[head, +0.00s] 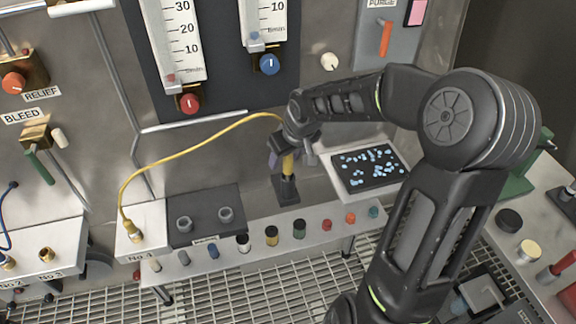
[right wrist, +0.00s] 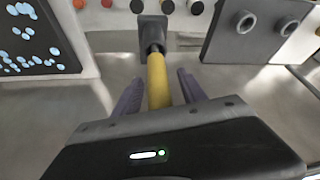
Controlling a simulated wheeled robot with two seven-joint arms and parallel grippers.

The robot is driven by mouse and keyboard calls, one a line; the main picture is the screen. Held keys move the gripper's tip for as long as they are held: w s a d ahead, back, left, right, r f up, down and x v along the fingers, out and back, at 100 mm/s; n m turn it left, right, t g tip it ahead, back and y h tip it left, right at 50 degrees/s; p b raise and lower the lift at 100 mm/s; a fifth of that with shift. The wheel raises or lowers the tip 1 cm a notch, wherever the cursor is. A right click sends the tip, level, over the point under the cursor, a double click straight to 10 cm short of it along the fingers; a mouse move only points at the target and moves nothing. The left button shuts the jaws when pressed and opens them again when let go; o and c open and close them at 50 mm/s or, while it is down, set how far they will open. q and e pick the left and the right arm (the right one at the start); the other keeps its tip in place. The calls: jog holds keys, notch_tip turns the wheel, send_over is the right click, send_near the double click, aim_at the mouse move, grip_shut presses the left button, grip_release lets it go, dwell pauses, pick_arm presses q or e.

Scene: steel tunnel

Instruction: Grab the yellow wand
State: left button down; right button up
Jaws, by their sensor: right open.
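The yellow wand (head: 287,165) stands upright in a dark holder (head: 287,190) on the narrow shelf, with a yellow hose (head: 190,148) running from its top to the block marked No.4. My right gripper (head: 284,155) is at the wand, reaching in from the right. In the right wrist view the yellow wand (right wrist: 158,80) runs between the two open fingers (right wrist: 158,88), with a finger on each side and a gap visible beside it. The wand's upper end is hidden behind the gripper body. My left gripper is in neither view.
A tray (head: 325,170) with a dark, blue-spotted panel lies just right of the wand. A grey block with two sockets (head: 205,240) is to the left. Several small coloured caps line the shelf front (head: 318,247). Gauges and knobs cover the wall behind.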

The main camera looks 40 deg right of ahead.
jog(key=shift+c, duration=0.2)
grip_shut()
dwell(0.5)
